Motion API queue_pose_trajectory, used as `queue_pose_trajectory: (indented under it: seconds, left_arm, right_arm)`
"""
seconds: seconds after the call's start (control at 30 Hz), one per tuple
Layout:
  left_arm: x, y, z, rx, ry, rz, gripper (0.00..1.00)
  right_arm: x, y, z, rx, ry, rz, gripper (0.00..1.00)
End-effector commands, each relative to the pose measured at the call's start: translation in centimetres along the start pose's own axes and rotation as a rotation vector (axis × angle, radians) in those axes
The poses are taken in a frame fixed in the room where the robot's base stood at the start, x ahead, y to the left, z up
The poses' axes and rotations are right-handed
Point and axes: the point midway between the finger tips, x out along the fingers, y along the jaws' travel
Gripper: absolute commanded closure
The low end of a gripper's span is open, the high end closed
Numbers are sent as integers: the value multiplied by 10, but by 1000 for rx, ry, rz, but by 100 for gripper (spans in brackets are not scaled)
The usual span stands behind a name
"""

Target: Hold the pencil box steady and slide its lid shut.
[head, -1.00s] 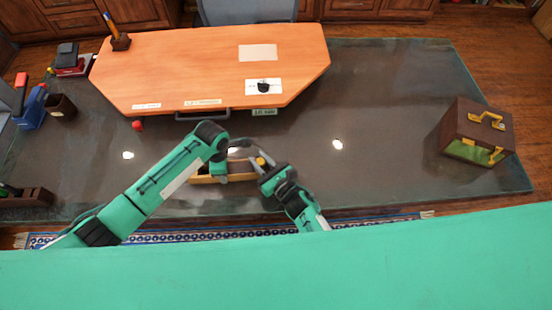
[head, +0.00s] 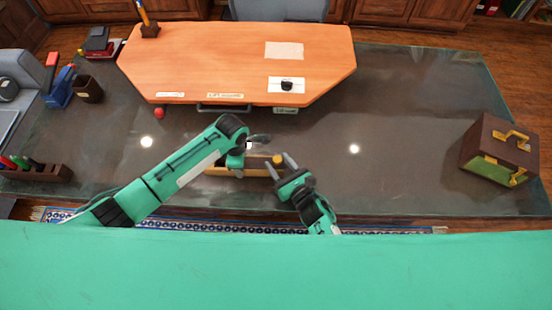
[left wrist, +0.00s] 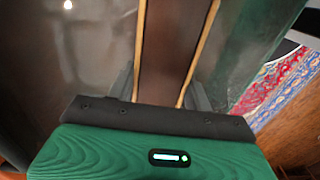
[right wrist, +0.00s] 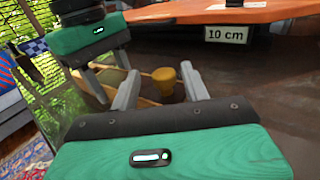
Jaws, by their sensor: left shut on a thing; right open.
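The pencil box (head: 255,172) is a narrow tan wooden box on the glass desk top, near its front edge. My left gripper (head: 238,160) is shut on it from above. In the left wrist view the fingers stand on either side of two pale rails with a dark brown surface (left wrist: 162,45) between them; I cannot tell whether that is lid or interior. A yellow knob (head: 278,160) shows at the box's right end. My right gripper (head: 282,165) is open beside that end. In the right wrist view the knob (right wrist: 163,80) appears between its fingertips, with no clear contact.
An orange raised board (head: 235,60) stands behind the box. A dark brown case with yellow fittings (head: 500,150) is at the right. A pen rack (head: 35,172) and a dark cup (head: 88,90) are at the left.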

Motion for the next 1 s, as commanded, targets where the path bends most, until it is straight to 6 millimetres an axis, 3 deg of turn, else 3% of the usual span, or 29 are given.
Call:
queue_pose_trajectory:
  seconds: [0.2,0.43,0.6,1.0]
  left_arm:
    - [1,0,-1,-1,1,-1,80]
    - [0,0,-1,-1,1,-1,80]
    - [0,0,-1,-1,1,-1,80]
    - [0,0,-1,-1,1,0,80]
  right_arm:
    - [-47,0,-1,-1,3,0,53]
    - [-84,0,-1,0,2,0,53]
    - [-96,1,0,0,0,1,53]
    - [-98,0,0,0,0,1,53]
